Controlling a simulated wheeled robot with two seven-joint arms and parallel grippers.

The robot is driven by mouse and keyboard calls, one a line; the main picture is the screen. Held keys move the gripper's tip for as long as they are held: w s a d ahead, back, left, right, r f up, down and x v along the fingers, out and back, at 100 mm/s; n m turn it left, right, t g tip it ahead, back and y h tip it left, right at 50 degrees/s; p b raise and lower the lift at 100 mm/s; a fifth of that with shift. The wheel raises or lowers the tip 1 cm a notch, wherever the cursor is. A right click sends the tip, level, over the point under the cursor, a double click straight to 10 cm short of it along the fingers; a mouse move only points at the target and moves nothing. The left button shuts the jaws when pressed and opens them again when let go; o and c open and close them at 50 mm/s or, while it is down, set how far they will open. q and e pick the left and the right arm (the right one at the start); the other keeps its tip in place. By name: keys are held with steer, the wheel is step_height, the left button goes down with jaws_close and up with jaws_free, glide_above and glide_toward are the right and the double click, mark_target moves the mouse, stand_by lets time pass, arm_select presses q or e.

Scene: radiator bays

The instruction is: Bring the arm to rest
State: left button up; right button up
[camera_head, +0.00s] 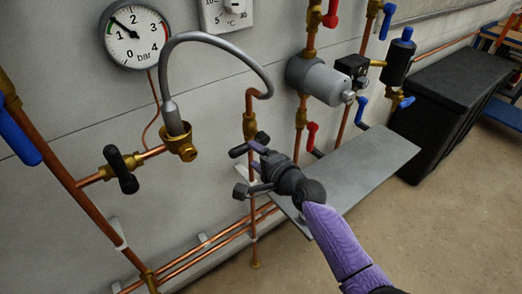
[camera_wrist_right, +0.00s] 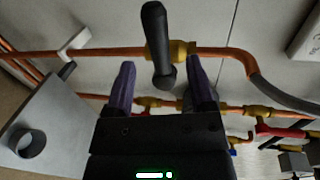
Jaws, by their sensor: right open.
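My right gripper (camera_head: 240,171) is open and empty beside the copper pipe at the wall, left of the grey shelf. In the right wrist view its two purple fingers are spread apart. A black valve handle (camera_wrist_right: 154,38) on a brass fitting shows in the gap between them, apart from both fingers; I cannot tell how deep it sits. My right arm (camera_head: 335,240) reaches in from the lower right. My left gripper is out of view.
A grey shelf (camera_head: 375,160) juts out just right of the gripper. A grey hose (camera_head: 225,45) arches above, near a pressure gauge (camera_head: 135,34). A black-handled valve (camera_head: 121,170) is at left. A black chest (camera_head: 450,105) stands at right. The floor in front is clear.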

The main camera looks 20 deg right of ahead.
steer(key=v, duration=0.2)
steer(key=shift+s+d, duration=0.1)
steer(key=shift+s, duration=0.2)
steer(key=s+d+f+n+g+h, duration=0.15)
steer(key=s+f+n+g, duration=0.25)
steer(key=s+f, duration=0.7)
steer(key=s+d+f+n+g+h, duration=0.1)
steer(key=s+f+n+g+h, duration=0.2)
steer(key=s+f, duration=0.8)
steer(key=s+d+f+n+g, duration=0.1)
steer(key=s+f+n+g, duration=0.2)
steer(key=s, duration=0.9)
steer(key=s+d+f+n+g+h, duration=0.1)
steer(key=s+f+n+g, duration=0.3)
steer(key=s+f, duration=0.6)
steer(key=s+n, duration=0.2)
steer(key=shift+f+n, duration=0.2)
steer(key=shift+n, duration=0.2)
steer(key=shift+s, duration=0.15)
